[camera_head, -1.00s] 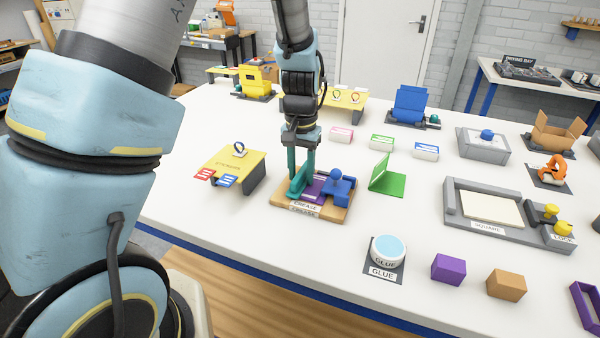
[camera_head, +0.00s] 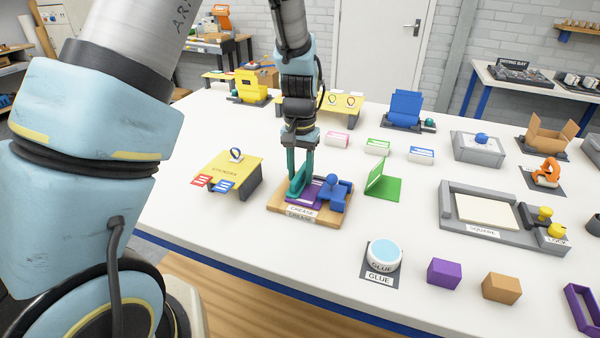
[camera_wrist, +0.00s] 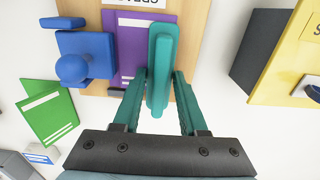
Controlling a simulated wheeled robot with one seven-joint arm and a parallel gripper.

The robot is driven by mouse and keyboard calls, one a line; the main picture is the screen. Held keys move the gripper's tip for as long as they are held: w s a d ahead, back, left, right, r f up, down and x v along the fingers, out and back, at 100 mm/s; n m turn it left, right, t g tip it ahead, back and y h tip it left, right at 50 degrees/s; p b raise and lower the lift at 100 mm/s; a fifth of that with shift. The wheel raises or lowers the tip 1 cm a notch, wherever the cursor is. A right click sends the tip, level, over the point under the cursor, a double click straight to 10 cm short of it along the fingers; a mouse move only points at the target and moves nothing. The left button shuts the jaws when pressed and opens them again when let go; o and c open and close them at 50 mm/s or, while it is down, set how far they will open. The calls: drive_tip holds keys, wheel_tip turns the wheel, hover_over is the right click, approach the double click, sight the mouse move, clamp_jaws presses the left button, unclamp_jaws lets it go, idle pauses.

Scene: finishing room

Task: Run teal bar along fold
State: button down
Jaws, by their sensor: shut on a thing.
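My gripper (camera_head: 300,172) is upright over the wooden crease board (camera_head: 330,219), its teal fingers closed on the teal bar (camera_wrist: 159,70). In the wrist view the gripper (camera_wrist: 160,80) has a finger on each side of the bar. The bar lies over one edge of the purple folded card (camera_wrist: 130,50), which also shows on the board in the head view (camera_head: 303,193). I cannot tell whether bar and card touch. A blue clamp with a round knob (camera_head: 334,190) sits on the card's other side. The fold line is partly hidden by the bar.
A yellow sticker stand (camera_head: 229,170) is left of the board and a green folded card (camera_head: 384,183) right of it. The glue pad (camera_head: 384,254), purple block (camera_head: 444,273) and tan block (camera_head: 501,288) lie at the front. A grey square press (camera_head: 445,215) stands at right.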

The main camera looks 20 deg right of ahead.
drive_tip(key=shift+r+p, duration=2.55)
drive_tip(key=shift+r, duration=0.95)
